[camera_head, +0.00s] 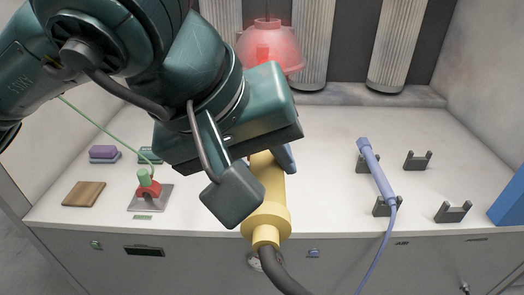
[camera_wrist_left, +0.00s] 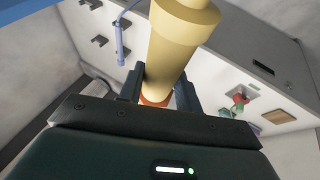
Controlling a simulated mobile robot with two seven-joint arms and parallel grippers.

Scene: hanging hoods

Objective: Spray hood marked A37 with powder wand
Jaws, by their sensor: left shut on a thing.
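My left gripper (camera_head: 262,174) is shut on a thick yellow wand (camera_head: 266,219) above the front part of the white bench. A dark hose (camera_head: 279,272) runs down from the wand's lower end. In the left wrist view the fingers (camera_wrist_left: 158,90) press on both sides of the yellow wand (camera_wrist_left: 182,35). A red, see-through hood (camera_head: 270,47) hangs at the back, just beyond my gripper, which hides part of it. I can read no mark on it. The wand's far end is hidden behind my gripper in the head view. My right gripper is not in view.
A blue wand (camera_head: 378,172) with a blue cord rests on dark holders at right. Empty holders (camera_head: 418,160) stand beside it. A red and green tool (camera_head: 148,185), a wooden block (camera_head: 84,194) and a purple block (camera_head: 104,153) are at left. A blue box edge (camera_head: 512,203) is far right.

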